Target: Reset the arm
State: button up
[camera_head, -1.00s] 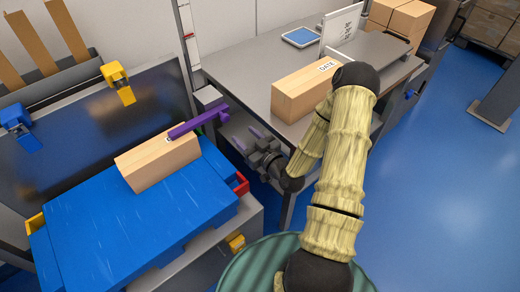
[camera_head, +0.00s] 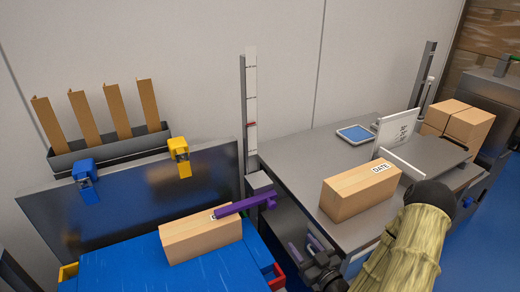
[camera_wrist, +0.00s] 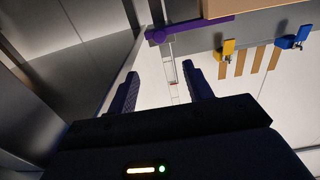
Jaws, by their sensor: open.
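My gripper (camera_head: 308,250) shows at the lower middle of the head view, beside the front left edge of the grey table (camera_head: 290,160). In the wrist view its two dark fingers (camera_wrist: 163,88) stand apart with nothing between them. My arm reaches in from the lower right of the head view. A cardboard box (camera_head: 190,240) lies on a blue surface (camera_head: 150,268) left of the gripper, apart from it. Another box with a DATE label (camera_head: 350,196) sits on the grey table, above and right of the gripper.
A purple bar (camera_head: 245,205) juts from a grey post over the left box. Blue (camera_head: 86,178) and yellow (camera_head: 179,155) clips sit on a dark panel's top edge. A white sign (camera_head: 398,133), a blue-screened tablet (camera_head: 356,134) and more boxes (camera_head: 458,122) stand on the right.

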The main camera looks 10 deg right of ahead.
jog(key=s+a+r+m+g+h, duration=0.4)
jog(key=s+a+r+g+h, duration=0.2)
jog(key=s+r+g, duration=0.75)
notch_tip(320, 180, up, 24)
jog(key=w+g+p, duration=0.1)
jog(key=w+p, duration=0.1)
jog(key=p, duration=2.5)
